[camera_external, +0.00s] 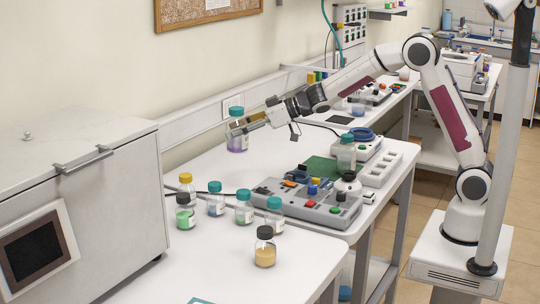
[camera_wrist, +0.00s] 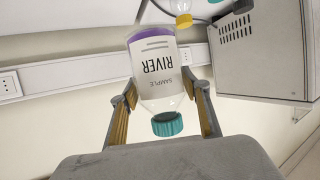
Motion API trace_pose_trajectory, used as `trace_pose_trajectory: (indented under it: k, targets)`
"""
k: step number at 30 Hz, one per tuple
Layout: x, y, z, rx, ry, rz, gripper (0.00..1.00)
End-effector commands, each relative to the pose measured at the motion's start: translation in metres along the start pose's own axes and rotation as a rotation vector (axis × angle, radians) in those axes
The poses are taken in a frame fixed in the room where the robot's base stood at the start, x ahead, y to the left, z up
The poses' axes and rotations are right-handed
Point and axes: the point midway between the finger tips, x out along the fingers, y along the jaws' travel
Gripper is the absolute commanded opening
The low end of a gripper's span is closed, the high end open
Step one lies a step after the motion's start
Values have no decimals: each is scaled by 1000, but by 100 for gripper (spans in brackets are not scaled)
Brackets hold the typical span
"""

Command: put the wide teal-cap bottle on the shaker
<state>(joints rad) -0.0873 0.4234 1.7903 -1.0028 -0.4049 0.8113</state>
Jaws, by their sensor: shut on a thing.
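A wide clear bottle (camera_external: 238,138) with a teal cap and purple contents is between the fingers of my gripper (camera_external: 253,122), held upright above the white bench near the wall. In the wrist view the bottle (camera_wrist: 158,75) shows a white label reading "SAMPLE RIVER", and its teal cap (camera_wrist: 167,124) points toward the palm. The gripper's two fingers (camera_wrist: 163,115) close on it from both sides. A white device with a blue ring on top (camera_external: 362,136) stands on the bench to the right; I cannot tell for sure that it is the shaker.
Several smaller capped bottles, one with a yellow cap (camera_external: 186,192), stand at the front left. A grey button panel (camera_external: 305,205) lies to their right. A teal-cap bottle (camera_external: 346,153) stands by a green mat (camera_external: 319,168). A big grey-white cabinet (camera_external: 75,180) fills the left.

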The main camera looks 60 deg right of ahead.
Motion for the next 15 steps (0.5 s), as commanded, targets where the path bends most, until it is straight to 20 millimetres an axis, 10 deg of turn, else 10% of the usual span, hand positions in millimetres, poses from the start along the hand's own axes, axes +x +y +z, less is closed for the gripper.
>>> trace_pose_trajectory:
  k: [15]
  targets:
    - [19,-172,-11,-100,6,-242,13]
